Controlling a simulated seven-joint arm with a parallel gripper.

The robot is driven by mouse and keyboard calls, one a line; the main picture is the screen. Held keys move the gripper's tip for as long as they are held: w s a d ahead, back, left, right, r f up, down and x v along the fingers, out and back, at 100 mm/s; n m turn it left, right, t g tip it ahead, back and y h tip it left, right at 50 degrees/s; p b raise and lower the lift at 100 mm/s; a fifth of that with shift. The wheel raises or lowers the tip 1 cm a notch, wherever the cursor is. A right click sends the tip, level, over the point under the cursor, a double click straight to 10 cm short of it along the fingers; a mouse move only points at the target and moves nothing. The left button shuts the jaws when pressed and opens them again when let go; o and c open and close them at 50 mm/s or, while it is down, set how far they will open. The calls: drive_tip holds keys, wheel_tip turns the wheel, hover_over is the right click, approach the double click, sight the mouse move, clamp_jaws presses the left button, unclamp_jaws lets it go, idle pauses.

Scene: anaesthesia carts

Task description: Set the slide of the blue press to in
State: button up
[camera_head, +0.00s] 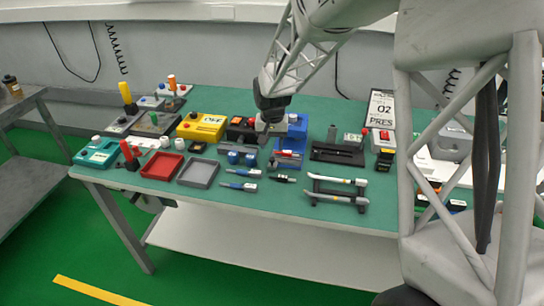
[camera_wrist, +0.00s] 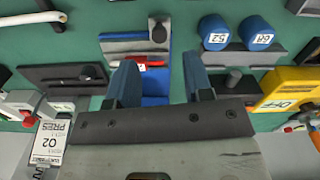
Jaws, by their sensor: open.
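The blue press (camera_head: 298,128) stands near the middle of the green table, and its blue base shows in the wrist view (camera_wrist: 155,88). A grey plate with a black knob (camera_wrist: 157,31), apparently its slide, lies at the table-front end of the base. A red piece with a white part (camera_wrist: 148,62) lies across the base. My gripper (camera_wrist: 161,84) is open and empty above the press, with one finger on each side of the base in the wrist view. In the head view my gripper (camera_head: 268,114) hides part of the press. Contact cannot be told.
Blue cylinders marked 52 (camera_wrist: 213,32) and 68 (camera_wrist: 256,33) stand beside the press. A yellow box (camera_head: 203,127) and a black plate fixture (camera_head: 338,153) flank the area. A rack with two light-handled tools (camera_head: 337,188) stands in front, right.

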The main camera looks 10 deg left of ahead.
sight(272, 159)
drive_tip(key=shift+f, duration=2.85)
drive_tip(key=shift+c, duration=0.2)
clamp_jaws()
